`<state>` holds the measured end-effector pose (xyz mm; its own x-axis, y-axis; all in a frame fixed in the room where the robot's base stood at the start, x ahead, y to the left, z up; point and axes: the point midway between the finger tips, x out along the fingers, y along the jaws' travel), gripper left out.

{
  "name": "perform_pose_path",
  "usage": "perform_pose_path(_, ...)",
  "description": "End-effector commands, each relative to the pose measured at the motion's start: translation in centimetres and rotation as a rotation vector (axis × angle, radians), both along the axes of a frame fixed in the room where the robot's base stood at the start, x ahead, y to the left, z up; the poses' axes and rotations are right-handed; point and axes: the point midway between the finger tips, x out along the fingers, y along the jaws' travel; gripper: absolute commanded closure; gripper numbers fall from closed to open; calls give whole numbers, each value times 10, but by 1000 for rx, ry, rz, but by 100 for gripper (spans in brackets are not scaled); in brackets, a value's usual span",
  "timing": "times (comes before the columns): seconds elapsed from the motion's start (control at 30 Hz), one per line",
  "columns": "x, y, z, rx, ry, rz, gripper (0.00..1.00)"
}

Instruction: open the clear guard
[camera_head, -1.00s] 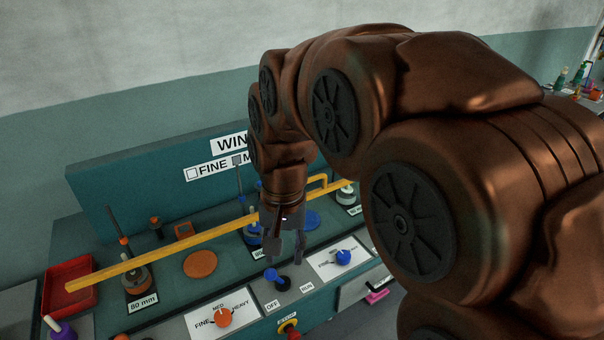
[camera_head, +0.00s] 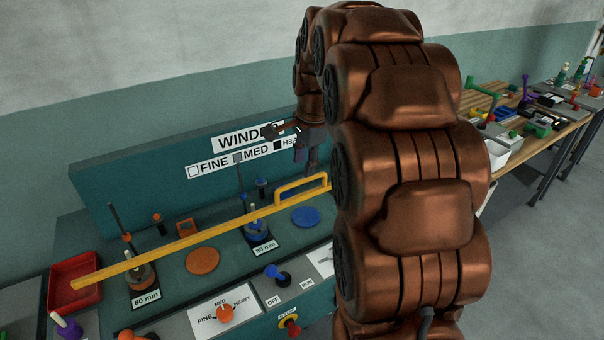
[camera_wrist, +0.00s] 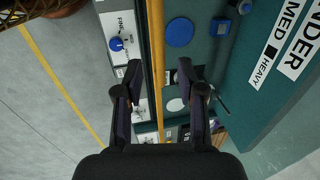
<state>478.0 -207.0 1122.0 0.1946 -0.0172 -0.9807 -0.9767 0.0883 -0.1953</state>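The clear guard shows mainly as its long yellow edge bar (camera_head: 200,238), which runs over the front of the teal winder; its see-through panel is hard to make out. A yellow loop handle (camera_head: 300,187) is on the bar's right part. My gripper (camera_head: 288,138) is above and behind the handle, in front of the sign panel. In the wrist view my gripper (camera_wrist: 160,72) has its fingers apart, and the yellow bar (camera_wrist: 157,40) passes between them in the picture, lower down. It holds nothing that I can see. My arm hides the bar's right end.
Under the bar are spool posts, an orange disc (camera_head: 203,261) and a blue disc (camera_head: 305,217). On the front are an orange knob (camera_head: 225,313), a blue lever (camera_head: 277,273) and a red stop button (camera_head: 291,328). A red tray (camera_head: 75,283) is at left.

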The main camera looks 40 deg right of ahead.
Motion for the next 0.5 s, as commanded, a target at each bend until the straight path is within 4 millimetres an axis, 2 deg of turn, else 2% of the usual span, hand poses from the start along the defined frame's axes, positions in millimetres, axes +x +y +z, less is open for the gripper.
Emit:
perform_pose_path(0.2, 4, 1, -28, 3, 7, 3, 61)
perform_pose_path(0.5, 9, 0, -49, 1, 2, 2, 61)
